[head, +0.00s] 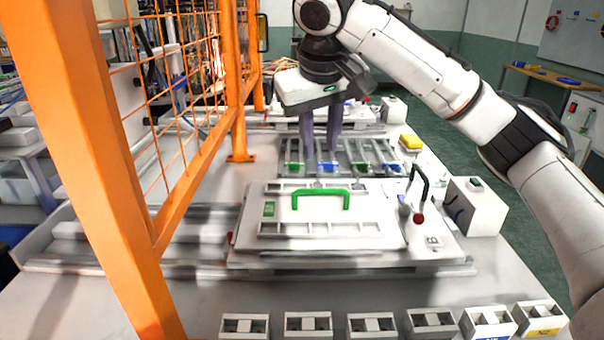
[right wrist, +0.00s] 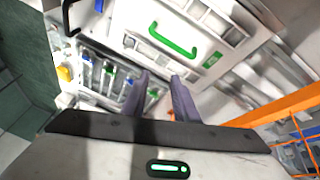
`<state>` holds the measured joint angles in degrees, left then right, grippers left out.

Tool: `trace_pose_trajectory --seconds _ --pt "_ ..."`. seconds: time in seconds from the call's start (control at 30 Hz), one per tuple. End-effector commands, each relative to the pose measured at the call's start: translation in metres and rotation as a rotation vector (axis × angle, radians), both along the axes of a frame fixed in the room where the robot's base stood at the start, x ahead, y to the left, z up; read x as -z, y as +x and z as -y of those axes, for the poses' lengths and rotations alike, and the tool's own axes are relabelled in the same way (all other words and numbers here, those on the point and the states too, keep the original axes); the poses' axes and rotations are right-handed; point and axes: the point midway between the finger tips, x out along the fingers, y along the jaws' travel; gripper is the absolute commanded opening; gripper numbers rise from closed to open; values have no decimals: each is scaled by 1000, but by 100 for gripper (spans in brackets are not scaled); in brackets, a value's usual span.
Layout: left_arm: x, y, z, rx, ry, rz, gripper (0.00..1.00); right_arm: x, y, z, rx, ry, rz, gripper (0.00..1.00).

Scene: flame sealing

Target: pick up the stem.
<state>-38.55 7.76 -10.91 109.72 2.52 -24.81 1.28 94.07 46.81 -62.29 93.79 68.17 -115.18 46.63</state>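A dark rack (head: 349,171) behind the white fixture holds several slim pieces with blue and green ends, such as a blue-ended piece (head: 327,167) and a green-ended one (head: 293,167). I cannot tell which of these is the stem. The rack (right wrist: 95,88) also shows at the left in the right wrist view. My right gripper (head: 320,149) is above the rack, pointing down with its two purple fingers apart. In the right wrist view the right gripper (right wrist: 161,77) shows nothing held between its fingers. My left gripper is not in view.
A white fixture (head: 400,238) with a green handle (head: 321,194) stands in front of the rack. An orange frame (head: 90,150) rises at left. A white box (head: 478,208) stands at right. Several small grey blocks (head: 308,325) line the table's front edge.

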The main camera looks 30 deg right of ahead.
Motion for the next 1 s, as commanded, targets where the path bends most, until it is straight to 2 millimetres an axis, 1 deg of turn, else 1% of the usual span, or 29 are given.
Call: trace_pose_trajectory --seconds 0.2,0.3,0.43,0.57,0.8,0.9,1.0 --pt "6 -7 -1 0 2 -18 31 24 8 5 -1 3 -6 27" --pt "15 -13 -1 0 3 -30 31 39 13 8 -1 2 -4 27" --pt "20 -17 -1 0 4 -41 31 46 16 11 -1 2 -2 27" --pt "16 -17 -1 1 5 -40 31 55 21 14 1 -1 -3 27" --pt "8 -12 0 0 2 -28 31 86 34 21 1 0 -3 27" --pt "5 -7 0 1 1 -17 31 92 36 22 0 0 -2 27" --pt "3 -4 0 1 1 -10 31 93 37 22 0 0 -2 27"
